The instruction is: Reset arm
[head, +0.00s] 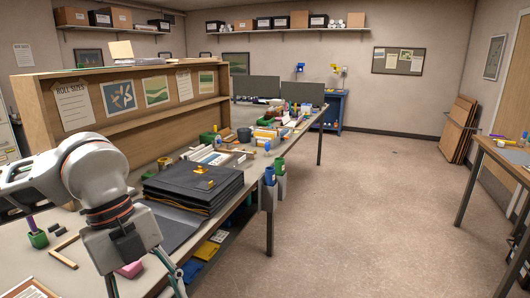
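My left arm comes in from the left over the long workbench (90,265). Its gripper (142,287) points down near the front of the bench, with its fingers spread apart and cut by the bottom edge of the picture. A pink block (130,269) shows between the fingers, and I see nothing gripped. My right gripper is not in view.
A black portfolio stack (195,182) lies on the bench beyond my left gripper. A green cup (38,239) stands at left. A wooden board (120,100) rises behind. Cups hang at the bench's right edge. Open floor (360,200) lies right, before another table (505,150).

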